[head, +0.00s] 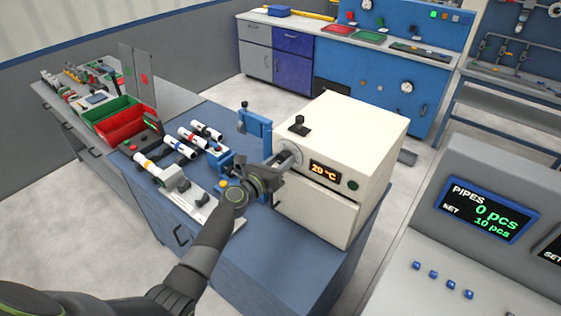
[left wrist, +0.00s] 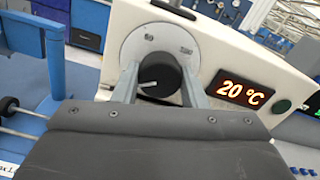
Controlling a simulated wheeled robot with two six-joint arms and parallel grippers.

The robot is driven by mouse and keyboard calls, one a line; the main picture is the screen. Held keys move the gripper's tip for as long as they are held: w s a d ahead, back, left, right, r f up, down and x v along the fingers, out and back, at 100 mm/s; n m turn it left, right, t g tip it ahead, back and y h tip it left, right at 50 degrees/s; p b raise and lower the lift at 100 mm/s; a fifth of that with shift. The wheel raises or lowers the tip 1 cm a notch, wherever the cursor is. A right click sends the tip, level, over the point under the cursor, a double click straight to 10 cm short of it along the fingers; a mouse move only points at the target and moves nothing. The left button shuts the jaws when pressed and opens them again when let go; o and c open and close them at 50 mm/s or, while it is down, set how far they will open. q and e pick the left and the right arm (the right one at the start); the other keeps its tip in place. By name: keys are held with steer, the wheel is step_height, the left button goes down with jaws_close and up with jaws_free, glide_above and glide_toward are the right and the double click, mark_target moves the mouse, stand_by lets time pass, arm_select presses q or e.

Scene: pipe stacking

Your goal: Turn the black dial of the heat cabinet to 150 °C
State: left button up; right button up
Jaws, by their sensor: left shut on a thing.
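The heat cabinet (head: 318,205) is a cream box on the blue bench, and its display (head: 325,171) reads 20 °C. The display also shows 20 °C in the left wrist view (left wrist: 244,92). The black dial (left wrist: 160,80) with a white pointer line sits on a round grey scale plate (left wrist: 150,44). The pointer lies nearly level in the wrist picture. My left gripper (head: 287,160) is at the cabinet front, its two fingers on either side of the dial and shut on it. In the head view the gripper mostly hides the dial. My right gripper is not in view.
A dark green button (head: 353,185) is right of the display. A blue clamp stand (head: 255,124) stands left of the cabinet. White pipes (head: 180,144), a red bin (head: 122,127) and a green bin (head: 105,108) lie further left. A console (head: 490,215) stands at right.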

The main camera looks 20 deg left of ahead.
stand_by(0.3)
arm_select(q)
steer(key=m+b, duration=0.2)
steer(key=m, duration=0.4)
steer(key=shift+f+m, duration=0.1)
steer(key=shift+m, duration=0.3)
steer(key=m+b, duration=0.2)
steer(key=m, duration=0.3)
steer(key=m+b, duration=0.3)
steer(key=m, duration=0.3)
steer(key=shift+f+m, duration=0.1)
steer(key=shift+m, duration=0.2)
steer(key=m+b, duration=0.3)
steer(key=m, duration=0.2)
steer(key=shift+b, duration=0.3)
steer(key=shift+m+b, duration=8.2)
steer(key=shift+m, duration=4)
